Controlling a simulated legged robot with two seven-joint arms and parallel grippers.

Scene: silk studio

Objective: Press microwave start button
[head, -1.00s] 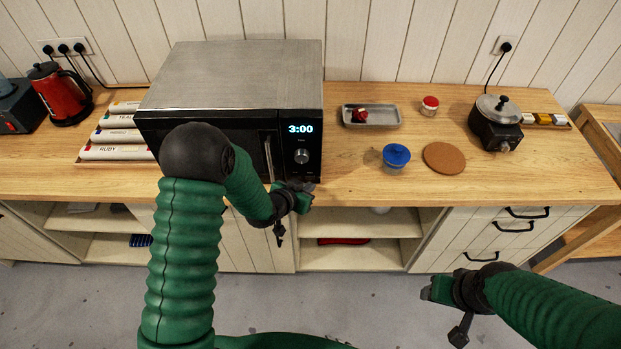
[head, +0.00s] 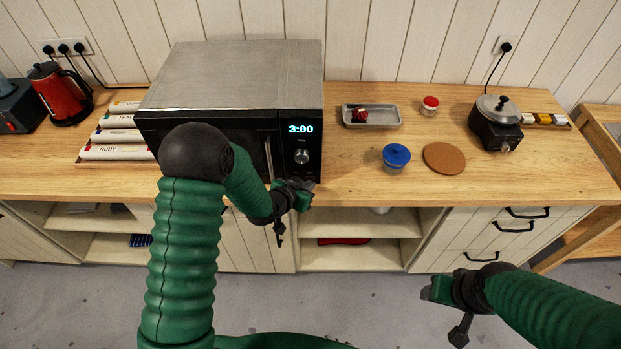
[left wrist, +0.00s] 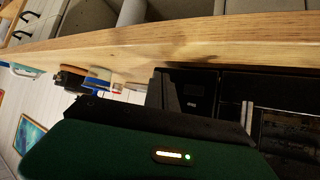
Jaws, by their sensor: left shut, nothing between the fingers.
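The microwave (head: 230,75) stands on the wooden counter with its door shut and its display (head: 300,129) reading 3:00. A round knob (head: 302,156) sits below the display. My left gripper (head: 308,187) is shut and empty, at the lower end of the control panel near the counter's front edge. It hides the panel's bottom, so I cannot tell whether it touches a button. In the left wrist view the dark microwave front (left wrist: 195,95) is close, partly covered by my gripper. My right gripper (head: 428,289) is low in front of the drawers, apart from the counter; its jaw opening is unclear.
Right of the microwave are a grey tray (head: 385,122), a blue-lidded jar (head: 396,157), a cork mat (head: 444,158), a red-lidded jar (head: 430,106) and a black pot (head: 497,124). Labelled rolls (head: 115,152) and a red kettle (head: 62,95) stand left. Open shelves lie below.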

